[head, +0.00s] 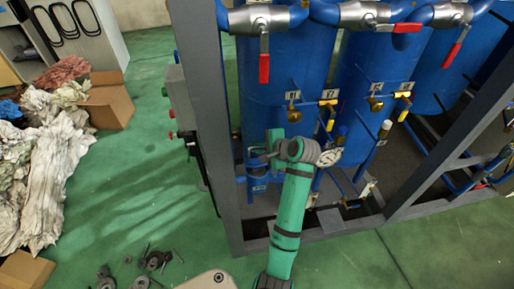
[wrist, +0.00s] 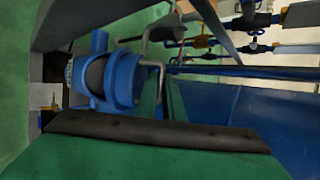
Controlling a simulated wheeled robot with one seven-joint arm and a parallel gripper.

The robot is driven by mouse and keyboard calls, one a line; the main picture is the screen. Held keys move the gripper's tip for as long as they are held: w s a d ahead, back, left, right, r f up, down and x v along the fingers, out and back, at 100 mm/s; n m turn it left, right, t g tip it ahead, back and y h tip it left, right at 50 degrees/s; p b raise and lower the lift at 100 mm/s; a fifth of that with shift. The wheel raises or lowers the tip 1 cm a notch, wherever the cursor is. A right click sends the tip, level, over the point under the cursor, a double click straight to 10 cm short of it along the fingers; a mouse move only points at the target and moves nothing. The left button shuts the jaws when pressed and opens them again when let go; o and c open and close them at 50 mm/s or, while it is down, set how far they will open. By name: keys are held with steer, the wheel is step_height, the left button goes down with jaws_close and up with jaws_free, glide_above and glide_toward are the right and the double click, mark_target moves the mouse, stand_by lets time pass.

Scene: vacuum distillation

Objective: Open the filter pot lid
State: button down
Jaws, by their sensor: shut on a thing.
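The filter pot (wrist: 96,78) is a small blue cylinder with a wide blue rim, lying sideways in the wrist view. Its lid (wrist: 124,75) is at the rim end, and a bent grey metal handle (wrist: 147,42) stands out from there. My gripper (wrist: 160,92) has its green fingers closed on the handle, beside the lid. In the head view my gripper (head: 270,146) is inside the frame, above the blue pot (head: 260,181), which my arm and the frame partly hide. I cannot tell whether the lid is lifted off its seat.
A grey steel frame post (head: 208,120) stands just left of my arm. Tall blue tanks (head: 285,70) with pipes and red-handled valves (head: 264,68) are behind it. Cardboard boxes (head: 108,100) and cloth heaps (head: 40,150) lie left. Green floor (head: 150,180) between is mostly clear.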

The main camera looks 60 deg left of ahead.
steer(key=c, duration=2.2)
jaws_free()
steer(key=v, duration=1.1)
steer(key=shift+a, duration=0.1)
